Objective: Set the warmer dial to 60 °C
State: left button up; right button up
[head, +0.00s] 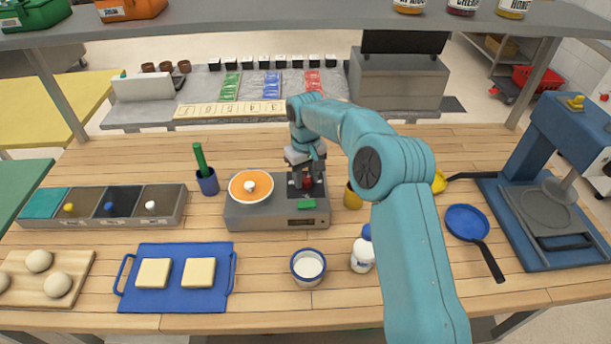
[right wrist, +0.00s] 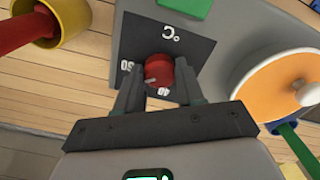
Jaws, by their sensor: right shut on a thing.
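The grey warmer (head: 265,215) stands mid-table with an orange-lidded pot (head: 250,186) on its left side. Its red dial (head: 307,183) sits on a black plate at the right, with a green piece (head: 307,204) in front. In the right wrist view, the dial (right wrist: 158,70) lies between the fingers of my right gripper (right wrist: 158,80), which is shut on it. The plate shows "°C" and scale numbers, partly hidden by the fingers. A pale mark on the dial points toward the lower left there. In the head view, my right gripper (head: 306,180) reaches down onto the dial. My left gripper is out of view.
A yellow cup (head: 352,196) stands close right of the warmer, and a blue cup (head: 207,182) with a green handle left of it. A white bowl (head: 308,268), a jar (head: 362,256) and a blue tray (head: 170,300) are in front. A blue press (head: 560,150) stands far right.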

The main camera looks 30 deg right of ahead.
jog(key=shift+w+r+m, duration=0.1)
jog(key=shift+r+m, duration=0.05)
jog(key=shift+m, duration=1.75)
jog(key=o, duration=1)
jog(key=shift+o, duration=0.2)
